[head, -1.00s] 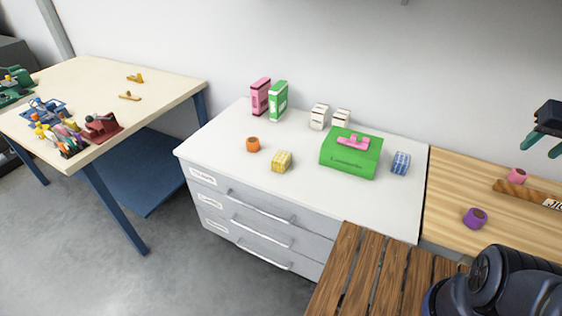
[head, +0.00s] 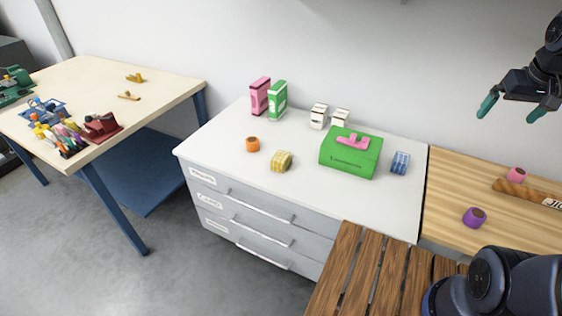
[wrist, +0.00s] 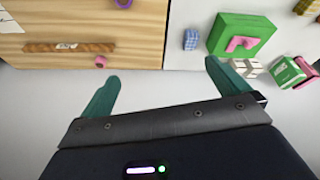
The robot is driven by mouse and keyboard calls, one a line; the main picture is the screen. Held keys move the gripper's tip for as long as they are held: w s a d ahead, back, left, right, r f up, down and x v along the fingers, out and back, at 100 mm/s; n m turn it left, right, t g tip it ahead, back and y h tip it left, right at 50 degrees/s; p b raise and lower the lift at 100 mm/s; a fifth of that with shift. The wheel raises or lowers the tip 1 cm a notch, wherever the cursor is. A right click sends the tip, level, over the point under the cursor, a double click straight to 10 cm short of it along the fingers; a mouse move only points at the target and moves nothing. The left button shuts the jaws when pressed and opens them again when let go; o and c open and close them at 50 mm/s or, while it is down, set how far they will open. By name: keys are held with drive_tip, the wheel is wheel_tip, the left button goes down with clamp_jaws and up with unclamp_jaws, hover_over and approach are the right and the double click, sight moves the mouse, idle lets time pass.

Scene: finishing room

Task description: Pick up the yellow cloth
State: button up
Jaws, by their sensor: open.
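The yellow cloth (head: 282,161) is a small yellow checked bundle on the white top of the drawer cabinet (head: 225,165), left of the green box. My gripper (head: 512,112) is at the upper right in the head view, high above the wooden bench and well to the right of the cloth. Its green fingers are apart with nothing between them, and they also show in the wrist view (wrist: 160,85).
A green box (head: 350,154) with a pink piece on top stands right of the cloth, with a blue checked cloth (head: 400,163) beyond it. An orange roll (head: 252,144) sits left of it. Pink and green boxes (head: 269,98) and white cartons (head: 329,117) stand behind.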

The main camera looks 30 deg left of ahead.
drive_tip(key=w+a+f+n+g, duration=0.1)
drive_tip(key=w+a+f+n, duration=0.25)
drive_tip(key=a, duration=0.65)
drive_tip(key=w+a+f+n, duration=0.2)
drive_tip(key=w+a, duration=0.3)
drive_tip(key=a, duration=0.4)
drive_tip(key=w+a+f+n+g, duration=0.1)
drive_tip(key=w+a+f+n, duration=0.2)
drive_tip(key=a, duration=0.7)
drive_tip(key=n+g, duration=0.2)
drive_tip(key=n, duration=0.5)
approach(281, 155)
drive_tip(key=shift+f+h, duration=0.2)
drive_tip(key=shift+h, duration=0.1)
drive_tip(key=shift+a+f, duration=0.1)
drive_tip(key=shift+f, duration=0.4)
wheel_tip(281, 155, down, 10)
drive_tip(key=shift+s+a+f, duration=0.1)
drive_tip(key=shift+s, duration=0.05)
drive_tip(key=shift+c, duration=0.2)
drive_tip(key=c, duration=0.9)
